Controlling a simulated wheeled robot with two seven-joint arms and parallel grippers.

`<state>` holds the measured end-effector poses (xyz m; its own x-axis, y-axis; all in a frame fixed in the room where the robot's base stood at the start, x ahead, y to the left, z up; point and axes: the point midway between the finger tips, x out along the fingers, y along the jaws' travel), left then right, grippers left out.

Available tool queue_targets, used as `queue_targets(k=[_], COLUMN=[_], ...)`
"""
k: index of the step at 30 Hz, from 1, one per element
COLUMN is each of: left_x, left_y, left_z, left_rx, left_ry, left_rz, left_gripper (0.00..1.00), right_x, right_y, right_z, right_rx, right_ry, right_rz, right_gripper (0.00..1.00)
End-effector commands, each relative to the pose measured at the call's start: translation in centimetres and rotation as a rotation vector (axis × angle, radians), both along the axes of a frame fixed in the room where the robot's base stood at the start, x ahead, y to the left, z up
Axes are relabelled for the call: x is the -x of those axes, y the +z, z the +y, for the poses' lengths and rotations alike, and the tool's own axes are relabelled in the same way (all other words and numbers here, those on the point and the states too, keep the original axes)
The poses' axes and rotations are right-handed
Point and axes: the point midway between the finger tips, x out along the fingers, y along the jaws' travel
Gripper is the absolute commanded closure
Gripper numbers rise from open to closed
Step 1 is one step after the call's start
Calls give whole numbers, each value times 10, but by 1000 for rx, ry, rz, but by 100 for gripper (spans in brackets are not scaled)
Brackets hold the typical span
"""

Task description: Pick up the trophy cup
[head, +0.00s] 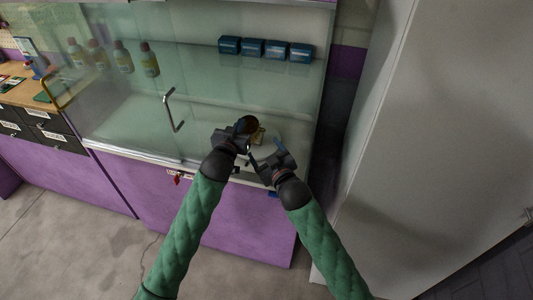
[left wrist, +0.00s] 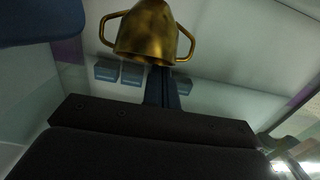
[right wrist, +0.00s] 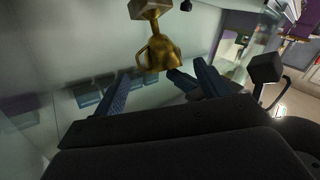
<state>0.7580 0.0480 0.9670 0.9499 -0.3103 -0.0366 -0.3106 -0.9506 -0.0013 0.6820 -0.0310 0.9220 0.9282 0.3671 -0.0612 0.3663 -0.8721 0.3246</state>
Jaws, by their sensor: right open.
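The golden trophy cup (head: 247,123) has two handles and a dark round mouth. It is inside the glass cabinet, seen from above in the head view. It also shows large in the left wrist view (left wrist: 148,32) and in the right wrist view (right wrist: 158,52). My left gripper (head: 243,138) is at the cup, its fingers close together at the rim, and it appears shut on that rim. My right gripper (head: 268,158) is open and empty beside the cup, to its lower right in the head view. Whether the cup's base touches a surface is hidden.
Several blue boxes (head: 252,48) stand in a row on the cabinet's shelf. Several bottles (head: 149,60) stand behind the glass at left. A glass door with a metal handle (head: 172,108) lies left of my arms. A tall pale panel (head: 410,130) bounds the right side.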

Motion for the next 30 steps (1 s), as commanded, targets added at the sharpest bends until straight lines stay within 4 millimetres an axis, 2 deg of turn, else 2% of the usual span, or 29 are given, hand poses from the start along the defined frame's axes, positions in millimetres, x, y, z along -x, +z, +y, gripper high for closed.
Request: queue_targets(k=[1, 18, 24, 30], left_x=[1, 1, 1, 1], left_y=[-17, -17, -17, -17], left_z=[0, 0, 0, 0], left_rx=[-7, -8, -8, -8], left_ry=[1, 2, 2, 2], left_rz=[26, 26, 26, 26], left_gripper=[100, 100, 100, 100], right_x=[-5, -85, -100, -104], right_y=[-2, -8, -9, -9], right_z=[2, 33, 39, 41], right_rx=[0, 0, 0, 0], right_ry=[0, 0, 0, 0], right_rz=[-1, 1, 1, 1], right_gripper=[25, 25, 25, 25])
